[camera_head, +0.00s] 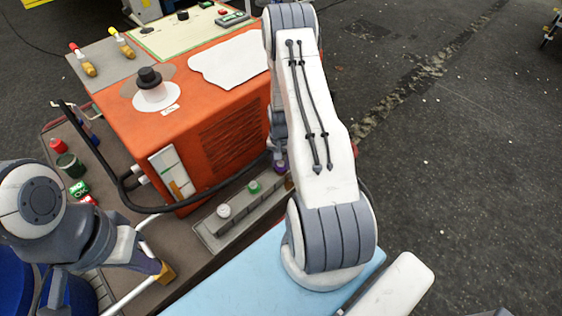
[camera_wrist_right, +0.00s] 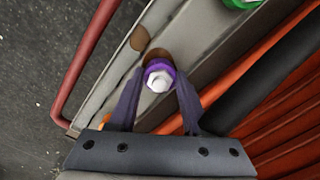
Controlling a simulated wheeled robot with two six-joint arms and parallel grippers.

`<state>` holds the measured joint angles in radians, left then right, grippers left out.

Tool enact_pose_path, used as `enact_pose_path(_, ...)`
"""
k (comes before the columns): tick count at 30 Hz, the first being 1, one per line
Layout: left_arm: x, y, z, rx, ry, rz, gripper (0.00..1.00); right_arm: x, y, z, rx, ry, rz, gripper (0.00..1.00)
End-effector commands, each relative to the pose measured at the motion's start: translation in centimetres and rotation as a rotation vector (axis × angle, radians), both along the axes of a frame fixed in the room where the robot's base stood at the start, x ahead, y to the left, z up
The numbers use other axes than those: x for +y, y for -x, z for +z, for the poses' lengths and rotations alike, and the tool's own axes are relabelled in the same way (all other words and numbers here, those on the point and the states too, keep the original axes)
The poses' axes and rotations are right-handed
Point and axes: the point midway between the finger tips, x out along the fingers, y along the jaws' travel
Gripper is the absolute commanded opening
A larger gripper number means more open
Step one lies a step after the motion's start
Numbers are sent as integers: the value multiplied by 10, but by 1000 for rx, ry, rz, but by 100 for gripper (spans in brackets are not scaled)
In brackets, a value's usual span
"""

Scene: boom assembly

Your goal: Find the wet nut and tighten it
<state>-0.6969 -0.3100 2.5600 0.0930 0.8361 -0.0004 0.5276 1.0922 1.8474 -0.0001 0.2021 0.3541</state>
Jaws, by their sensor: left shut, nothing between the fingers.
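A grey metal bar (camera_head: 238,206) lies beside the orange machine and carries a white nut (camera_head: 223,211), a green nut (camera_head: 254,187) and a purple nut (camera_head: 281,167). In the right wrist view the purple nut (camera_wrist_right: 172,68) sits round a white hex bolt head (camera_wrist_right: 158,80), with a dark brown stain (camera_wrist_right: 140,38) on the metal beside it. My right gripper (camera_wrist_right: 160,78) has one finger on each side of the purple nut; I cannot tell whether they press on it. My left gripper (camera_head: 165,272) is shut and empty, low at the left near a pale rail.
The orange machine (camera_head: 190,110) with a black-knobbed top stands behind the bar. A black hose (camera_head: 130,200) curves in front of it. Small red and green items (camera_head: 75,187) lie on the brown deck at the left. A light blue surface (camera_head: 250,280) is at the front.

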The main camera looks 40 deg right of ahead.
Motion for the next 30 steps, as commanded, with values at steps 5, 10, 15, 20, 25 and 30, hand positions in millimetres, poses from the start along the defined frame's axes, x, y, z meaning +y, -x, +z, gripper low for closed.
enact_pose_path(5,0,0,0,0,0,0,0,-2,0,0,-1,1,-1,0)
enact_pose_path(10,0,0,1,0,0,0,0,-1,0,1,-1,1,-16,0)
enact_pose_path(15,0,0,3,0,0,0,0,-1,0,1,-1,1,-75,0)
enact_pose_path(20,0,0,7,0,0,0,0,0,0,1,-1,1,-180,0)
enact_pose_path(25,0,0,11,0,0,0,0,0,-1,2,-2,1,-328,0)
enact_pose_path(30,0,0,15,0,0,0,0,0,-1,2,-2,1,-482,0)
